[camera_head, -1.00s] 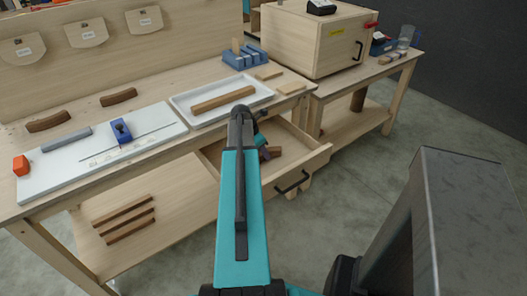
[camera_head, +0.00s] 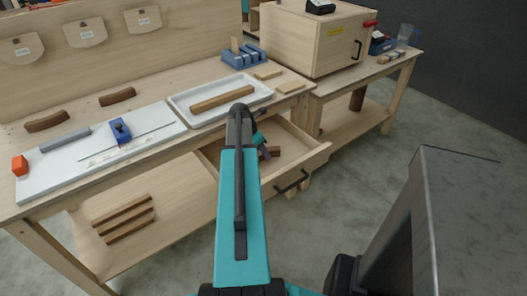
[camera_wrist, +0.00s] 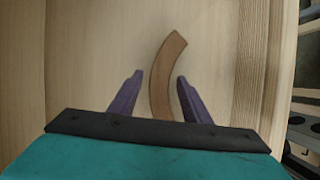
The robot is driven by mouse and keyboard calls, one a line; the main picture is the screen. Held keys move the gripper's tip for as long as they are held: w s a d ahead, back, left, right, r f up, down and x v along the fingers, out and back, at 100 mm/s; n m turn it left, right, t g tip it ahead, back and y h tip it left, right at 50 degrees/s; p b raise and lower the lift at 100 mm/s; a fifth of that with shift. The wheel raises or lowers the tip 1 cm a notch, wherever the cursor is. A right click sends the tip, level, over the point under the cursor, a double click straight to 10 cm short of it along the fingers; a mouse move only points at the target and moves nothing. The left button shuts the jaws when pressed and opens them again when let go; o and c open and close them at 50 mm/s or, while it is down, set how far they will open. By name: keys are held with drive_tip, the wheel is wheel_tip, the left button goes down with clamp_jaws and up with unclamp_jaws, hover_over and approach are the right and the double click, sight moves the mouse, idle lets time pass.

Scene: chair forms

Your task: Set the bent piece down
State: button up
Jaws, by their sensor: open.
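A curved brown wooden piece, the bent piece (camera_wrist: 163,80), lies on a pale wood surface in the wrist view. My gripper (camera_wrist: 160,85) is open, with one purple finger on each side of the piece and a visible gap at both. The near end of the piece is hidden behind the gripper body. In the head view my arm reaches over the open drawer (camera_head: 309,165), where part of a brown piece (camera_head: 272,152) shows beside the gripper.
Two similar curved pieces (camera_head: 47,121) lie at the back left of the bench. A white board (camera_head: 60,180) lies left, and the lower shelf holds brown strips (camera_head: 124,218).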

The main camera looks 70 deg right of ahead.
drive_tip(key=b+v, duration=0.1)
drive_tip(key=v, duration=1)
drive_tip(key=shift+r, duration=0.3)
drive_tip(key=shift+w, duration=0.15)
idle(0.4)
